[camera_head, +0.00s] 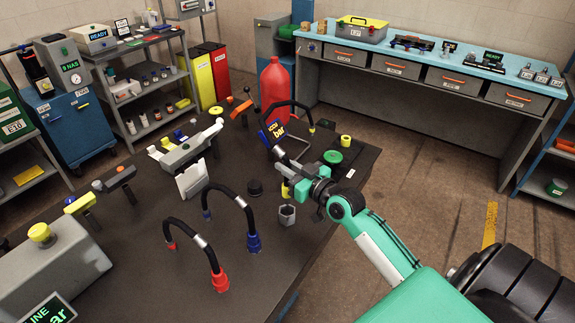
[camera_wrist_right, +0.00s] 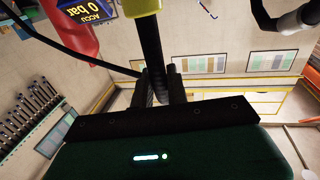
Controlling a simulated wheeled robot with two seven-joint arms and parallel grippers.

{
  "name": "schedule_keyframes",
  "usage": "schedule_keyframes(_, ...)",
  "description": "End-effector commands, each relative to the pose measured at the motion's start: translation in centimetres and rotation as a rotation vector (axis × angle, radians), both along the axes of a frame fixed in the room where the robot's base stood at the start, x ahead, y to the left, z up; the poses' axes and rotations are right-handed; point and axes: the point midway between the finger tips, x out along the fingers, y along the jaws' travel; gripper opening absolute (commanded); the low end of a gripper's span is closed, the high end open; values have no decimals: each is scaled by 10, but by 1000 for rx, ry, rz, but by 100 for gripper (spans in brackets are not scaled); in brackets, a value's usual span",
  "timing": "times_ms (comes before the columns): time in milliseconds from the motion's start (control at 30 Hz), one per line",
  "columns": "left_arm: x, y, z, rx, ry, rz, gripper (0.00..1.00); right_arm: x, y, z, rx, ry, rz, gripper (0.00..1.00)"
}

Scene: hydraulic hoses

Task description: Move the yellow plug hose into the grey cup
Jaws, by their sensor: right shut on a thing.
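My right gripper (camera_head: 287,172) is shut on the black hose with the yellow plug (camera_head: 285,190), at the right part of the dark bench. The plug hangs below the fingers, just above the grey cup (camera_head: 287,215). From this angle I cannot tell how exactly it lines up with the opening. In the right wrist view the yellow plug (camera_wrist_right: 141,7) shows at the top edge, and the dark hose (camera_wrist_right: 153,45) runs to the fingers (camera_wrist_right: 160,85). The cup is not seen there. My left gripper is not in view.
Two arched hoses, with a red end (camera_head: 220,280) and a blue end (camera_head: 253,243), stand left of the cup. A black round cap (camera_head: 255,187) is close behind it.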

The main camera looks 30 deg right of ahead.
Motion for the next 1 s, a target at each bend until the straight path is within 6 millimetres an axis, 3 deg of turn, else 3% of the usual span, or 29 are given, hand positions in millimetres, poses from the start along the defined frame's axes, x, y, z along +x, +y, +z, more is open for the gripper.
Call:
schedule_keyframes(100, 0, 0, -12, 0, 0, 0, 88, 0, 0, -14, -2, 0, 0, 0)
schedule_keyframes(267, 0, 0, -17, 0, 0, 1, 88, 0, 0, -21, -2, -1, 0, 0)
schedule_keyframes(1000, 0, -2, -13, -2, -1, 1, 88, 0, 0, -20, 0, -1, 1, 0)
